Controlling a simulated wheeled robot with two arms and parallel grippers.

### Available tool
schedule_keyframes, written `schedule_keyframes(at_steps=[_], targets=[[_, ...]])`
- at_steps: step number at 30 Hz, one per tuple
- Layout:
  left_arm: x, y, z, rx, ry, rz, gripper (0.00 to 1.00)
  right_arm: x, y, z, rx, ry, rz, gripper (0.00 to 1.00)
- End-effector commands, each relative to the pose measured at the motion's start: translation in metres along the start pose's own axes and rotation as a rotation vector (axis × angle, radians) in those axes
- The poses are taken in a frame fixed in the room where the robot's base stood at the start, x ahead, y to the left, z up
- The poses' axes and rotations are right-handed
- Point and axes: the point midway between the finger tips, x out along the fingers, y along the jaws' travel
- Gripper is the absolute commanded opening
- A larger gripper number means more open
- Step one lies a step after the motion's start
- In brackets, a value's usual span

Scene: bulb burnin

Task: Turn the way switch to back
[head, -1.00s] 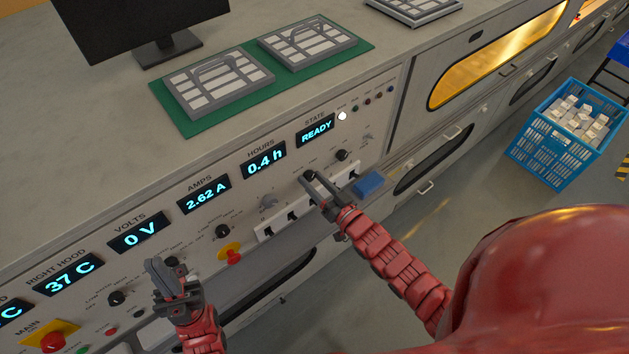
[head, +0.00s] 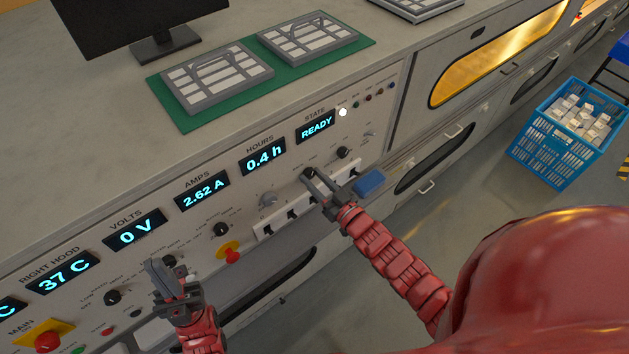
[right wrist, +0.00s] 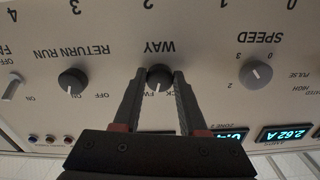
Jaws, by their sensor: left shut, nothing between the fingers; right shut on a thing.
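The way switch is a black round knob (right wrist: 159,76) under the upside-down label WAY in the right wrist view. In the head view it shows as a dark knob (head: 309,173) at my right fingertips. My right gripper (right wrist: 157,84) is shut on this knob, with one finger on each side. A pale pointer mark shows on the knob; the lettering beside it is partly hidden by the fingers, so its exact setting is hard to read. My left gripper (head: 162,268) is shut and empty, in front of the panel's left part.
The return run knob (right wrist: 72,81) and the grey speed knob (right wrist: 257,73) flank the way switch. A red mushroom button (head: 228,251) on yellow sits further left. The state display (head: 315,127) reads READY. A blue crate (head: 540,153) stands on the floor at right.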

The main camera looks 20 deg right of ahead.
Motion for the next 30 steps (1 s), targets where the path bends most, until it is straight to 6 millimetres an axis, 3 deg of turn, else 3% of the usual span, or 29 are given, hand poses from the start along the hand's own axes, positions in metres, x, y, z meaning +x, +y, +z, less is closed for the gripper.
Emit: schedule_keyframes(at_steps=[18,30], targets=[[-0.04,0.002,0.007,0.0,0.0,0.0,0.0,0.0,0.003,0.002,-0.564,0.0,0.002,0.0],[-0.051,0.003,0.009,0.0,0.0,0.0,0.0,0.0,0.001,0.0,-0.773,0.002,-0.001,0.0]])
